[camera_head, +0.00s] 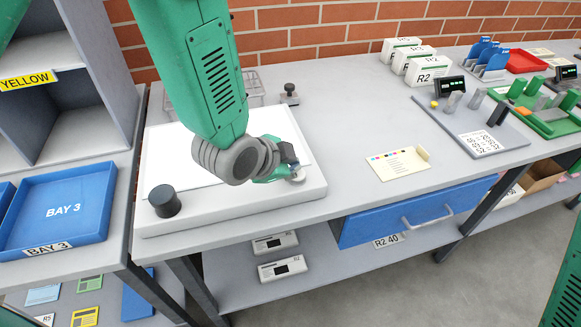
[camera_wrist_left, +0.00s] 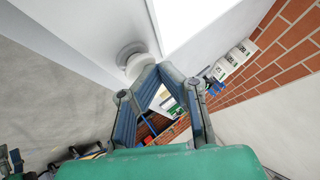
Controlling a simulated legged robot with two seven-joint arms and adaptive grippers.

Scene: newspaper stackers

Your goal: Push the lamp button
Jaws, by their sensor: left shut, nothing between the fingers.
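The lamp (camera_head: 235,205) is a flat white box with a bright panel, lying on the grey table. A black knob (camera_head: 165,201) stands at its front left corner. A small round pale button (camera_head: 298,176) sits near its right edge, and a round pale button also shows in the left wrist view (camera_wrist_left: 131,54). My left gripper (camera_head: 286,170) is shut and empty, with its fingertips (camera_wrist_left: 160,70) right beside the button. I cannot tell whether they touch it. My left arm hides part of the panel. My right gripper is not in view.
A blue BAY 3 tray (camera_head: 20,250) stands on the left shelf. A cream card (camera_head: 398,164) lies right of the lamp. A dark stamp (camera_head: 290,92) and a wire basket (camera_head: 254,88) are behind it. A blue drawer (camera_head: 375,222) is below. The table between lamp and card is clear.

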